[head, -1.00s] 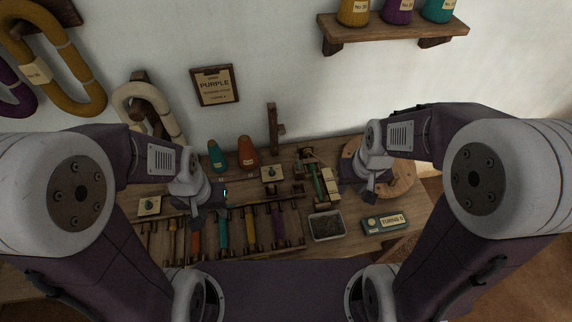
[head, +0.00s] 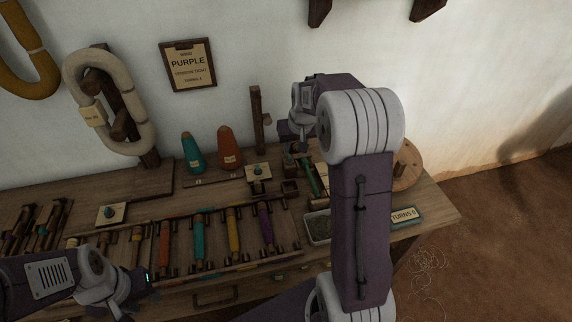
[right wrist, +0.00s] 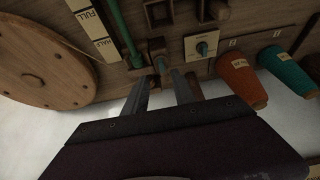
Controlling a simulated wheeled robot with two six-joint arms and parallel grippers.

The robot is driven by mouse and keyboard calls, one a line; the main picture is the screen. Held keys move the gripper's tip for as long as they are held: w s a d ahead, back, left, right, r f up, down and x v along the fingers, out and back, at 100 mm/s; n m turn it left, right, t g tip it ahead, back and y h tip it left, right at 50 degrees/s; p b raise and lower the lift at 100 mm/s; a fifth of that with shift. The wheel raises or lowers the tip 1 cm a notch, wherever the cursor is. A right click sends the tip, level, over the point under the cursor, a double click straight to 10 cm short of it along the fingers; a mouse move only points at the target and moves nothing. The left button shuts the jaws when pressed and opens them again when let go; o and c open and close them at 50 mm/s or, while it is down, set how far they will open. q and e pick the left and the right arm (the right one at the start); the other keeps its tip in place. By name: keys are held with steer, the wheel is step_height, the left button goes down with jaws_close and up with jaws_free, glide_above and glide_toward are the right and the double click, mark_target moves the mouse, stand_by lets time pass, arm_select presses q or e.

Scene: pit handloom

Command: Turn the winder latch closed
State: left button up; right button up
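The winder stands at the right of the bench, with a green spindle (head: 312,178) beside a pale gauge. In the right wrist view the spindle (right wrist: 122,65) lies left of a small wooden block (right wrist: 157,48), which may be part of the latch; I cannot tell for sure. My right gripper (right wrist: 168,85) is open, its fingers pointing toward this block from close by; contact is unclear. In the head view the right gripper (head: 292,138) is above the winder, partly hidden by my arm. My left gripper (head: 145,284) is low at the front left, its fingers unclear.
A round wooden disc (head: 407,165) is right of the winder. An upright post (head: 257,120), teal cone (head: 193,153) and orange cone (head: 229,148) stand behind. Several coloured bobbins lie in a rack in front. A grey tray (head: 318,227) and "TURNS" box (head: 404,216) are nearby.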

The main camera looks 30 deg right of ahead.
mark_target(290, 158)
steer(key=b+x, duration=0.2)
steer(key=x, duration=0.7)
steer(key=shift+a+r+b, duration=0.1)
steer(key=shift+b, duration=0.2)
jaws_close()
